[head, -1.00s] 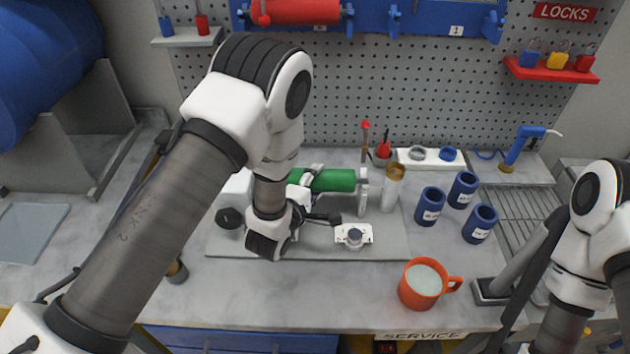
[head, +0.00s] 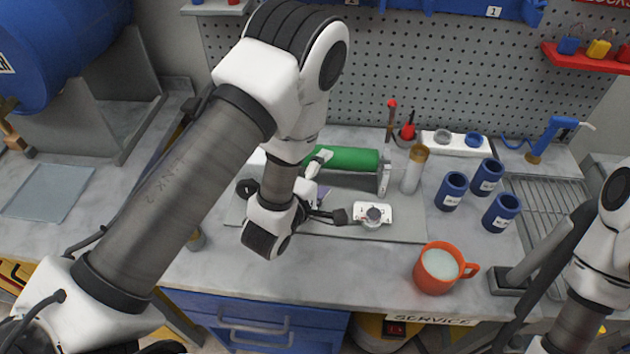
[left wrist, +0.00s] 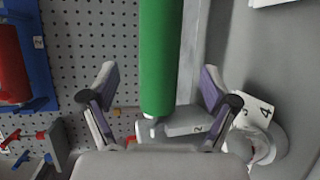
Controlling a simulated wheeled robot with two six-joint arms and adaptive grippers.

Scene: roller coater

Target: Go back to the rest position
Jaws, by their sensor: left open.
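My left gripper (head: 328,188) is open and empty just in front of the green roller (head: 352,158), which lies across a holder on the bench plate. In the left wrist view, the two spread fingers (left wrist: 158,82) are on either side of the green roller (left wrist: 161,55), with clear gaps and no contact visible. In the head view, my left wrist and forearm hide the left end of the holder. My right arm (head: 600,240) shows at the right edge, and its gripper is out of the picture.
A white dial unit (head: 373,213) is close right of my left gripper. An orange mug (head: 436,270) stands near the front edge. Several blue cups (head: 453,188) and a clear cylinder with a brown cap (head: 414,165) stand to the right. A pegboard (head: 300,80) closes the back.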

